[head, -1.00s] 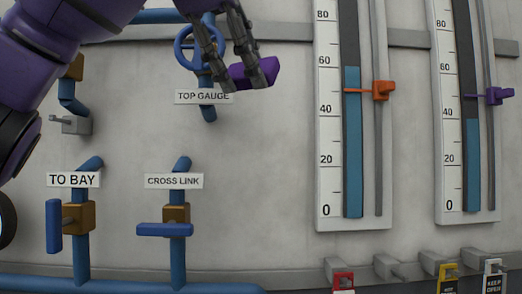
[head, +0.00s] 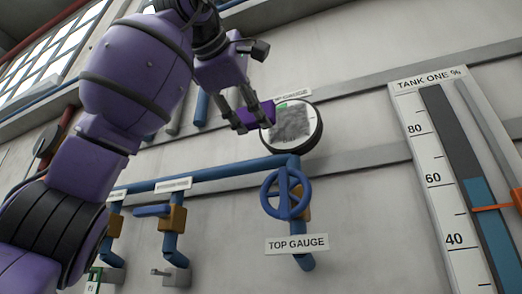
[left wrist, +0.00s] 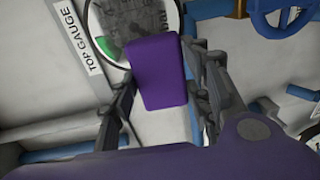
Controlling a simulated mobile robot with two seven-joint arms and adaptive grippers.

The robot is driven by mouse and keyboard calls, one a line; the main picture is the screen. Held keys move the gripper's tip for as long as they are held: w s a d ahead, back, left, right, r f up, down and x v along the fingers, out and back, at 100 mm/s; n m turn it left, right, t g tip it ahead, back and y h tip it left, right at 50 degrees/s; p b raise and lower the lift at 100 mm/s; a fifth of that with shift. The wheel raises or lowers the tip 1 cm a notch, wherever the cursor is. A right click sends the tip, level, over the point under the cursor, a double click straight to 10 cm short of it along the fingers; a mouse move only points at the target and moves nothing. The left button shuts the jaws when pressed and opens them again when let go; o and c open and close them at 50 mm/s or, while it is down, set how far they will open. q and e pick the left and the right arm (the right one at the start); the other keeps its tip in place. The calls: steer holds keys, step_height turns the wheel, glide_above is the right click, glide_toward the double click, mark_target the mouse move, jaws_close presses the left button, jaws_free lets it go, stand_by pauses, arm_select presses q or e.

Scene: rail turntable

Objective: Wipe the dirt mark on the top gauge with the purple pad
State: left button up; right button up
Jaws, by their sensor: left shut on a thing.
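The top gauge (head: 312,140) is a round white dial with a dark rim, high on the wall in the head view. A grey dirt mark (head: 290,124) covers much of its face, beside a green patch. My left gripper (head: 246,118) is shut on the purple pad (head: 262,114), at the gauge's left edge. In the left wrist view the pad (left wrist: 160,75) sits between the fingers and overlaps the near rim of the gauge (left wrist: 104,54); the dirt mark (left wrist: 135,18) shows beyond it. Whether the pad touches the dial I cannot tell. My right gripper is not in view.
A blue handwheel (head: 285,194) and a TOP GAUGE label (head: 297,244) are below the gauge. Blue pipe (head: 235,170) runs left to valves. The TANK ONE level board (head: 430,150) stands at the right.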

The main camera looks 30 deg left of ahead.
mark_target(269, 134)
arm_select(q)
steer(key=shift+w+a+r+t, duration=0.15)
steer(key=shift+w+t, duration=0.35)
steer(key=shift+w, duration=0.35)
steer(key=shift+w+a, duration=0.1)
steer(key=shift+w, duration=1.35)
steer(key=shift+w+a, duration=0.1)
steer(key=shift+w, duration=1)
